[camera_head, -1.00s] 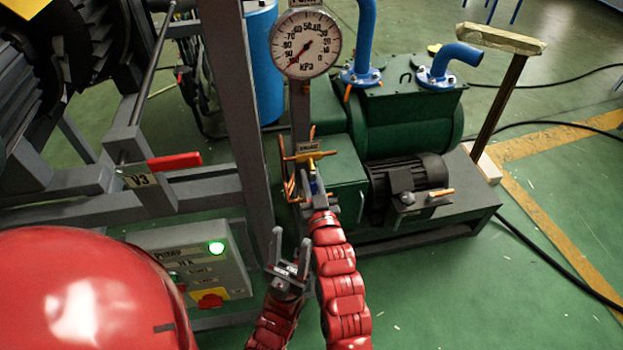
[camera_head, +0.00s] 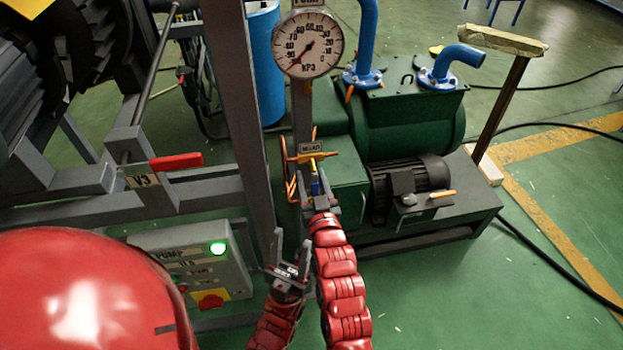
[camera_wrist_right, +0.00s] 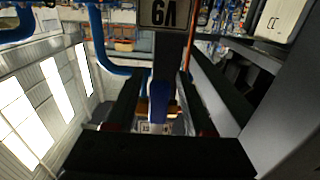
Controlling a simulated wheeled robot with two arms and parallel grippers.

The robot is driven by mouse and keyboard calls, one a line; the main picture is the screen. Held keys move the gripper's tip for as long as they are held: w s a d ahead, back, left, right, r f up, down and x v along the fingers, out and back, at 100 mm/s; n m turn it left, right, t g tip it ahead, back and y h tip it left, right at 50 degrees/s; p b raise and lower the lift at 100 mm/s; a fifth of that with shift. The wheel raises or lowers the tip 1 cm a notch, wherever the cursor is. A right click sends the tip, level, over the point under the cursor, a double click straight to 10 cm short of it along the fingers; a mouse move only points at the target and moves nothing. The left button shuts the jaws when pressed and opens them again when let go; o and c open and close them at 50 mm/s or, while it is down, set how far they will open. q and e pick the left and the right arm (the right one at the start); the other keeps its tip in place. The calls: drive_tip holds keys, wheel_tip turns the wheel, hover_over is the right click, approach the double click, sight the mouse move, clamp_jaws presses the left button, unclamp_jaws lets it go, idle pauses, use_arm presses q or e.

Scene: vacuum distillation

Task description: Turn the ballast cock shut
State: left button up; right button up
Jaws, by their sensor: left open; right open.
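The ballast cock shows in the head view as an orange handle (camera_head: 313,157) just below a small label (camera_head: 310,147), in front of the green pump box. The handle lies roughly crosswise. A blue part (camera_head: 315,186) is below it. My right gripper (camera_head: 318,192) is open just below the handle, with the blue part between its fingers. In the right wrist view the blue part (camera_wrist_right: 157,90) stands between the dark fingers, with a gap on each side, and orange shows behind it. I cannot tell whether anything touches. My left gripper (camera_head: 287,250) is open and empty, lower and to the left.
A round pressure gauge (camera_head: 308,44) stands above the cock on a grey post. A grey frame upright (camera_head: 238,110) is close on the left. The red V3 lever (camera_head: 176,161) and pump control box (camera_head: 203,267) are farther left.

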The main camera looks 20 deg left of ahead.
drive_tip(key=shift+s, duration=0.1)
drive_tip(key=b+v, duration=0.1)
drive_tip(key=v, duration=1.6)
drive_tip(key=shift+d, duration=0.2)
